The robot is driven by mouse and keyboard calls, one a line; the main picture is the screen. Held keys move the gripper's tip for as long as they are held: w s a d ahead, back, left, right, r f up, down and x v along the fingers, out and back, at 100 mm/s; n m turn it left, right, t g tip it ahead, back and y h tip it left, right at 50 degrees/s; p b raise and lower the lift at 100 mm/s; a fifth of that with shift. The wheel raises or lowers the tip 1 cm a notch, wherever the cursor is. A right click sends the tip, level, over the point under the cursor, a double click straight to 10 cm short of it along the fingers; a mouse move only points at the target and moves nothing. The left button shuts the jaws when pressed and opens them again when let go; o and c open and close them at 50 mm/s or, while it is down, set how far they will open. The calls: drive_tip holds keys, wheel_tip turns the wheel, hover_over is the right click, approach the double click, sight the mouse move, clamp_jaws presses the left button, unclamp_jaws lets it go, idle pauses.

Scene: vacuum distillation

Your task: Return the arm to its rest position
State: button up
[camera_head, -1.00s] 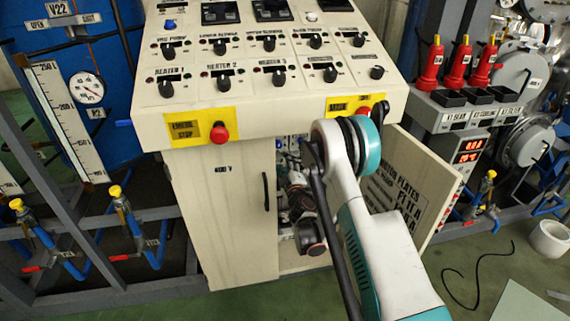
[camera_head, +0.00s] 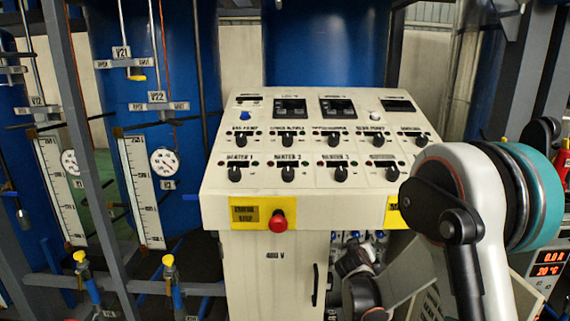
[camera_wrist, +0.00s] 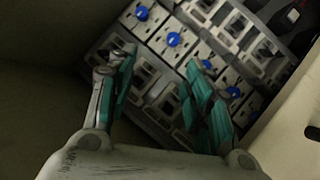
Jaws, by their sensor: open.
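My gripper (camera_wrist: 160,100) shows in the wrist view with its two teal-padded fingers spread apart and nothing between them. It is in front of a panel of grey switch modules with blue round knobs (camera_wrist: 174,39), inside the cabinet. In the head view my white and teal arm (camera_head: 470,210) fills the lower right and reaches into the opening of the control cabinet (camera_head: 262,265). The gripper's fingers cannot be made out in the head view.
The sloped control console (camera_head: 318,182) with black knobs and a red emergency stop (camera_head: 278,221) stands above the opening. The open cabinet door (camera_head: 412,291) is partly behind my arm. Pipe frames with yellow-topped valves (camera_head: 80,257) stand at the left.

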drive_tip(key=s+a+r+g+y, duration=0.1)
drive_tip(key=s+r, duration=0.3)
drive_tip(key=s, duration=0.9)
drive_tip(key=s+a+r+m+g+y, duration=0.1)
drive_tip(key=s+r, duration=0.3)
drive_tip(key=s, duration=1)
drive_tip(key=s+a+r+m+g+y, duration=0.1)
drive_tip(key=s+r, duration=0.3)
drive_tip(key=s, duration=1)
drive_tip(key=shift+s+a+g+y, duration=0.2)
drive_tip(key=shift+a+g+y, duration=0.65)
drive_tip(key=shift+g+y, duration=0.05)
drive_tip(key=shift+c, duration=0.6)
